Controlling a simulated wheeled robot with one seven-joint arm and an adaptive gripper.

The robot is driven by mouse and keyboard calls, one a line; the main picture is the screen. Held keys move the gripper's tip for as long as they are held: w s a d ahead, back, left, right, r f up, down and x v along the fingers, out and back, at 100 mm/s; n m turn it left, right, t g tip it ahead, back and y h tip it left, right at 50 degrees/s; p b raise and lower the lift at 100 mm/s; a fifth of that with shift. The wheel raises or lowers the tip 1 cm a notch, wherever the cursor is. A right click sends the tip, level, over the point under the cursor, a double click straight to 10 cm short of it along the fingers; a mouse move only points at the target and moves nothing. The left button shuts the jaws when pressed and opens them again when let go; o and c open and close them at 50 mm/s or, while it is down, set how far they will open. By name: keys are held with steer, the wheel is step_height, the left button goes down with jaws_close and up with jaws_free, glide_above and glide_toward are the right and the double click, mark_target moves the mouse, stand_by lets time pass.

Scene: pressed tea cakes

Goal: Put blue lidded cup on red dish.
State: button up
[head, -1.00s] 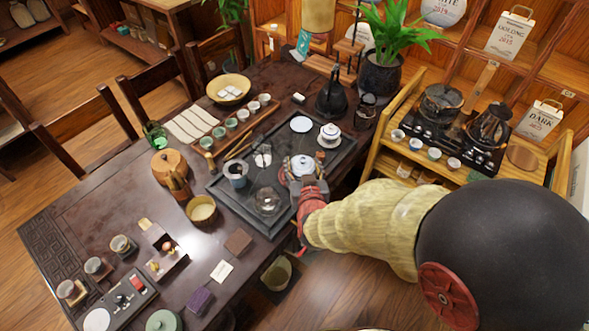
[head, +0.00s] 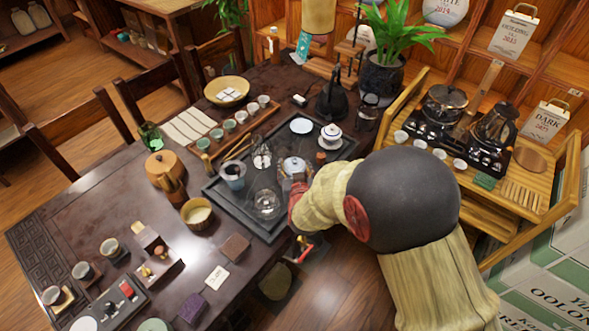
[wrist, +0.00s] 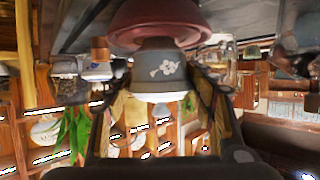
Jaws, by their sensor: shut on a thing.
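The blue lidded cup (head: 295,165) is on or just above the dark tea tray, its pale lid upward. In the wrist view the cup (wrist: 160,68) looks grey-blue with a white flower. The red dish (wrist: 160,24) shows there, upside down, directly at the cup's base. I cannot tell whether they touch. In the head view the dish is hidden or too small to make out. My gripper (wrist: 160,80) is shut on the cup, a finger on each side. In the head view my gripper (head: 299,180) is partly hidden by my arm.
A black kettle (head: 331,100) stands behind. A wooden stand (head: 520,215) is at right.

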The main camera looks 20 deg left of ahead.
steer(key=shift+r, duration=0.15)
steer(key=shift+f, duration=0.2)
steer(key=o, duration=1.2)
steer(key=shift+r, duration=0.1)
steer(key=shift+r, duration=0.2)
steer(key=p+v, duration=0.3)
steer(key=v, duration=0.9)
steer(key=shift+f, duration=0.2)
